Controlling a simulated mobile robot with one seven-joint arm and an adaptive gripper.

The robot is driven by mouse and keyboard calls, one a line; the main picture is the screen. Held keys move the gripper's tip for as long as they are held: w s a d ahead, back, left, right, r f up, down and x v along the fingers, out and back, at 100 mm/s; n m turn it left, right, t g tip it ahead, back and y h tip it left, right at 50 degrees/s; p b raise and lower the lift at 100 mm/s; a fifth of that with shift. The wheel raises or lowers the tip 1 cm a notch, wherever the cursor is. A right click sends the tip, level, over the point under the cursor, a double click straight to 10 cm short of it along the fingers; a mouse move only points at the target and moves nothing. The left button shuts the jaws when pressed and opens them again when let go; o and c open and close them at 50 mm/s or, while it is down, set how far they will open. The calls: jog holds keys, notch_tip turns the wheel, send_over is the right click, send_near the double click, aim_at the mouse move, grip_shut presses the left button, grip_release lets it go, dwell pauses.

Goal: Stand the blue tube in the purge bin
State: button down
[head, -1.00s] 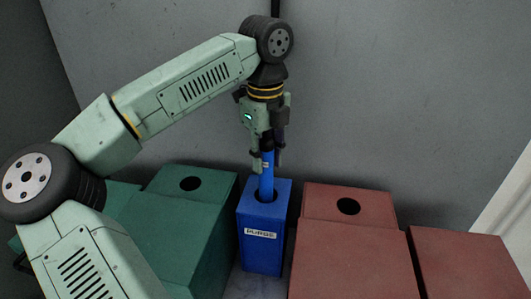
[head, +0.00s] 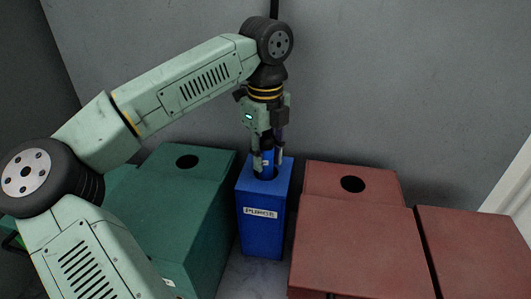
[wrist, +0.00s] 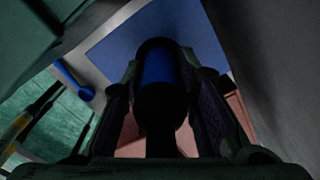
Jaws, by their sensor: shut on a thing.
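The blue purge bin (head: 261,228), with a white PURGE label, stands on the floor with a round hole in its top. My gripper (head: 268,165) points straight down just over that hole. It is shut on the blue tube (head: 268,157), which stands upright with its lower part down in the hole. Only a short dark blue piece of the tube shows between the fingers. In the wrist view the tube (wrist: 157,68) shows between the fingers, with the bin's blue top (wrist: 115,42) around the dark hole. The tube's lower end is hidden inside the bin.
A green box (head: 190,215) with a round hole stands close on the left of the bin. A red box (head: 350,240) with a hole stands close on the right, with another red box (head: 475,250) beyond it. A grey wall (head: 400,80) is behind.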

jog(key=shift+f+b, duration=0.6)
dwell(0.6)
jog(key=c, duration=1.2)
grip_release()
jog(key=shift+r, duration=0.1)
